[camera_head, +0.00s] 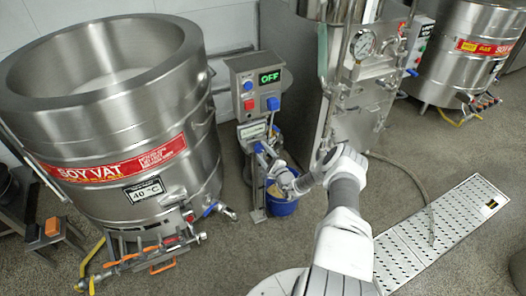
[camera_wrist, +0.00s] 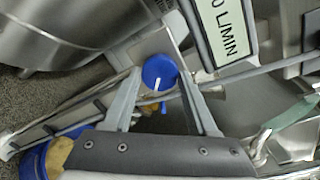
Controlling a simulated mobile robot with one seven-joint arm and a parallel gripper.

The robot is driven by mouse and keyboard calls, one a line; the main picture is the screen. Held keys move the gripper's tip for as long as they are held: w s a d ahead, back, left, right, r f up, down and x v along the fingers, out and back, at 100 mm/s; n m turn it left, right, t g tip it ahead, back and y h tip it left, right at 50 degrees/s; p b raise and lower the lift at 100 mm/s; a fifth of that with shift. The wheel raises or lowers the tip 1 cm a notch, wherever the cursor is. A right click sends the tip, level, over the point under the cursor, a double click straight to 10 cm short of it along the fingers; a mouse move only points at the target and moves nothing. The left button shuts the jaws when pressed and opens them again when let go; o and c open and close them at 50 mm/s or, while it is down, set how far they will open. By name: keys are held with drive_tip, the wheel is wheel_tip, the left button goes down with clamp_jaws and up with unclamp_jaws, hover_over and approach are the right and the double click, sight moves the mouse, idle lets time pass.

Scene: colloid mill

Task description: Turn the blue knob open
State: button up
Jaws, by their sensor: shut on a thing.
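The blue knob (camera_wrist: 160,70) is round with a white line on its face, and sits beside a plate reading L/MIN. My gripper (camera_wrist: 160,78) has one finger on each side of the knob, shut on it. The white line runs nearly along the gripper's length in the wrist view. In the head view my gripper (camera_head: 270,160) reaches to the small unit below the control box; the knob is small there and partly hidden by the gripper.
The control box (camera_head: 256,84) above shows OFF and carries blue and red controls. A blue bucket (camera_head: 281,207) stands below my gripper. The soy vat (camera_head: 115,110) is at left, a steel machine (camera_head: 352,110) at right. A perforated floor plate (camera_head: 440,235) lies at lower right.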

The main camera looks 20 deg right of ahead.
drive_tip(key=shift+n+p, duration=0.3)
drive_tip(key=shift+n, duration=0.8)
drive_tip(key=o, duration=1.4)
drive_tip(key=s, duration=0.5)
drive_tip(key=s+p, duration=0.1)
drive_tip(key=s, duration=0.5)
drive_tip(key=s+d+r+p, duration=0.1)
drive_tip(key=s, duration=0.5)
drive_tip(key=shift+s, duration=0.2)
